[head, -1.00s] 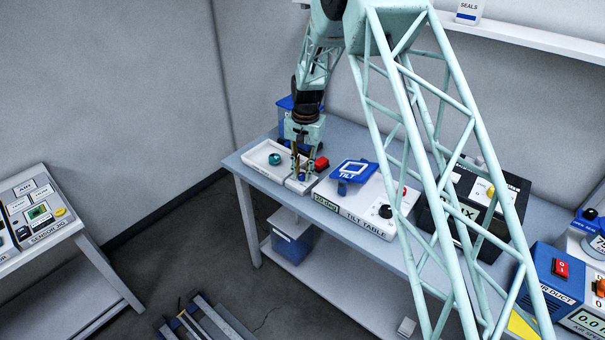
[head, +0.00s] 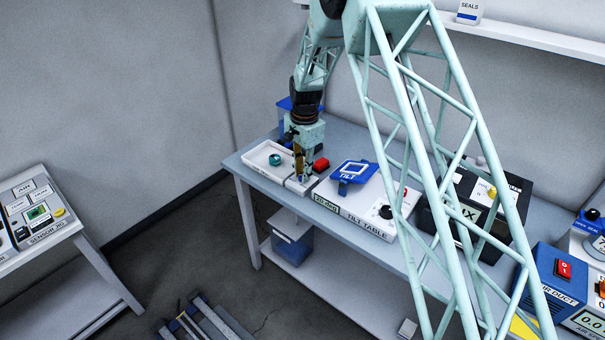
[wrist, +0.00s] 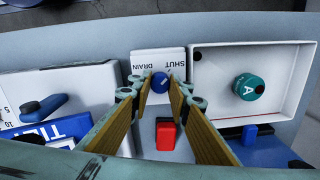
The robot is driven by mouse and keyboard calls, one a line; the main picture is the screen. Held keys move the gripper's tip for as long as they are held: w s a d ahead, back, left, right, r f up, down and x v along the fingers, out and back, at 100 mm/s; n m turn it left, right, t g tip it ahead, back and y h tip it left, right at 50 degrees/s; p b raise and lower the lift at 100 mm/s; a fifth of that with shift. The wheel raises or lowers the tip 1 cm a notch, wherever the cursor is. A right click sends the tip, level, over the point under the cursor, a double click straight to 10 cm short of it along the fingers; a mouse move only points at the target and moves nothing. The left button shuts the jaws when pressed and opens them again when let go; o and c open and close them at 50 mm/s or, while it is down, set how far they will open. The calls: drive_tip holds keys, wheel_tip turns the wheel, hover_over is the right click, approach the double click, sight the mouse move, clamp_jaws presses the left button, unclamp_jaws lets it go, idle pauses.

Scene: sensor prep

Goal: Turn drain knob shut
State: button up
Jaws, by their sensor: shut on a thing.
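The drain knob (wrist: 161,83) is a round blue knob with a small pale mark, on a white panel (wrist: 145,60) printed SHUT and DRAIN. In the wrist view my gripper (wrist: 160,86) has its two yellow fingers on either side of the knob, closed on it. I cannot tell exactly which way the knob's mark points. In the head view my gripper (head: 304,178) points down at the panel by the front edge of the bench, and its fingers mostly hide the knob.
A white tray (wrist: 297,68) with a teal cap marked A (wrist: 248,87) is beside the panel. A red block or button (wrist: 166,134) is close behind the knob. The tilt table (head: 340,203) with its blue plate (head: 354,171) stands right of my gripper in the head view.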

idle(0.3)
drive_tip(key=o, duration=0.9)
drive_tip(key=shift+c, duration=0.2)
wheel_tip(320, 180, up, 12)
drive_tip(key=shift+s+d, duration=0.15)
drive_tip(key=shift+s, duration=0.05)
idle(0.4)
